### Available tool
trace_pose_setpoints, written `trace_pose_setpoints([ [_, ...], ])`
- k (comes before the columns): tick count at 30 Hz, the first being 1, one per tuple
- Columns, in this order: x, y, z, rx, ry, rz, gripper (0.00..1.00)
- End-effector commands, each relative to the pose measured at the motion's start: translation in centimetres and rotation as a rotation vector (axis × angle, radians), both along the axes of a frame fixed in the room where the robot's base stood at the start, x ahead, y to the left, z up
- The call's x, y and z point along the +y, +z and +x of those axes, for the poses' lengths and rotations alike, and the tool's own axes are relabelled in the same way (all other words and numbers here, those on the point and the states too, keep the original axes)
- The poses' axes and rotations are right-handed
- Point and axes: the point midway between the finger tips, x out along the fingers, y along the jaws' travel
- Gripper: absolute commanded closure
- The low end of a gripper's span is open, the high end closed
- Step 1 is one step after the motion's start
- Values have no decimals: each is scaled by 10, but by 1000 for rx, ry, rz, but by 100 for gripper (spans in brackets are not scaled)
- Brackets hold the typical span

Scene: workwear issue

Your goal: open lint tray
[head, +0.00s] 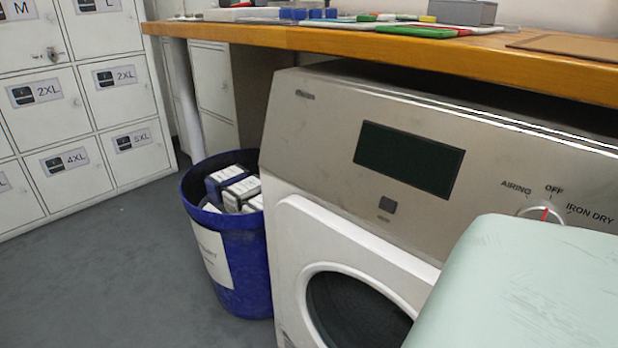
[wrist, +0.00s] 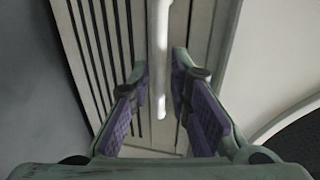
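In the wrist view, my gripper (wrist: 160,75) has its two purple-padded fingers apart, one on each side of a pale upright bar (wrist: 160,50). A narrow gap seems to show on each side of the bar. The bar looks like a handle in front of a ribbed grey panel (wrist: 100,40), which may be the lint tray front. In the head view, the dryer (head: 300,135) stands under the counter with its round door (head: 355,310) shut. My pale green arm covers the dryer's lower right. My gripper and the lint tray do not show there.
A wooden counter (head: 400,50) runs above the dryer. A blue bin (head: 235,250) holding boxes stands against the dryer's left side. White lockers (head: 85,190) line the back left. Grey floor (head: 110,270) is clear in front of them. A curved white rim (wrist: 290,115) lies right of my gripper.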

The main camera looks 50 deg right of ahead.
Motion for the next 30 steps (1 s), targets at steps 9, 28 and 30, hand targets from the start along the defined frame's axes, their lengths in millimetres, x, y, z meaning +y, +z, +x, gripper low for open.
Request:
trace_pose_setpoints([
  [9, 0, 0, 0, 0, 0, 0, 100],
  [28, 0, 1, 0, 0, 0, -1, 100],
  [30, 0, 1, 0, 1, 0, -1, 100],
])
